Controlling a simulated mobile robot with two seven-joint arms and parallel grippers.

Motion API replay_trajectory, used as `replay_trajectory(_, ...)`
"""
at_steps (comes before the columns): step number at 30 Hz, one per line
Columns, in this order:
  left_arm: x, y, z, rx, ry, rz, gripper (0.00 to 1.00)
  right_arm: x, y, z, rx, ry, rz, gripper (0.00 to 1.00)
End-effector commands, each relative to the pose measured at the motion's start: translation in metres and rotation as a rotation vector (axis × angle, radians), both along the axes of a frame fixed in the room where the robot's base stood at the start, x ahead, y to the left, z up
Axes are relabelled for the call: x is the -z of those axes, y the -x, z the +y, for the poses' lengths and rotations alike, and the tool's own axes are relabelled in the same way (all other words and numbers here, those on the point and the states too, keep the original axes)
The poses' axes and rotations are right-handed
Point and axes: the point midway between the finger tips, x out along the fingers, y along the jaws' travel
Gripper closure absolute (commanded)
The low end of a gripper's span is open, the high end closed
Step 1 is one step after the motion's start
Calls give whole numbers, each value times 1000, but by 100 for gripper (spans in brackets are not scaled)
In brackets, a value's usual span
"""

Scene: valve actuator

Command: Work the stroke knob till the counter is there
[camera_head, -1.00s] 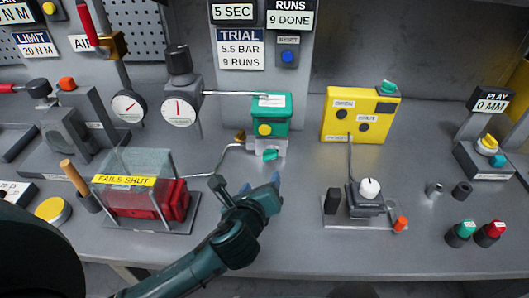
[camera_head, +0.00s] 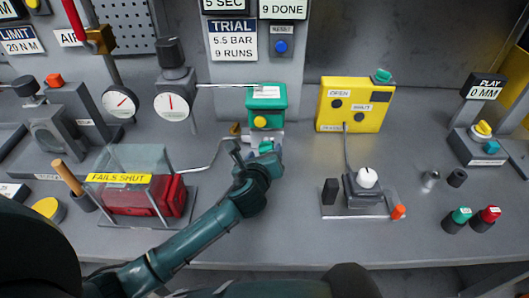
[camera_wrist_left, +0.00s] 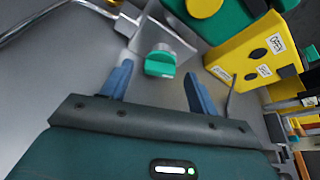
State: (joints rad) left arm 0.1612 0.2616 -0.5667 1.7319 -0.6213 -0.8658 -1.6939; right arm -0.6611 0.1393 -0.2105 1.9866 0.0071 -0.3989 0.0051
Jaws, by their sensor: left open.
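A small teal knob (camera_head: 266,147) sits low on the front of the green-topped actuator (camera_head: 267,102); I read no "stroke" label on it. It also shows in the left wrist view (camera_wrist_left: 160,62). My left gripper (camera_head: 263,158) is open just in front of this knob. In the left wrist view its blue fingers (camera_wrist_left: 159,70) stand apart either side of the knob, with no contact visible. The counter sign (camera_head: 283,9) above reads "9 DONE", its top cut off. The trial sign (camera_head: 233,40) reads "5.5 BAR 9 RUNS". My right gripper is not in view.
A yellow box (camera_head: 354,104) marked OPEN stands right of the actuator. A clear guard (camera_head: 135,160) labelled "FAILS SHUT" covers a red part at left, near my left arm. A white knob (camera_head: 367,177) stands on a plate at right. Front bench between them is mostly free.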

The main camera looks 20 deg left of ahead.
Motion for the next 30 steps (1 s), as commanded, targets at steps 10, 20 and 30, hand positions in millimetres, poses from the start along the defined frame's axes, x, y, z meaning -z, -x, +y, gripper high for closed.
replay_trajectory(10, 4, -10, 1, 0, 1, 1, 40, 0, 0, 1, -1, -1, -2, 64)
replay_trajectory(20, 4, -10, 1, 0, 1, 1, 60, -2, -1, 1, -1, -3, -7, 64)
replay_trajectory(30, 4, -10, 1, 0, 0, 1, 85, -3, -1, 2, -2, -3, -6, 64)
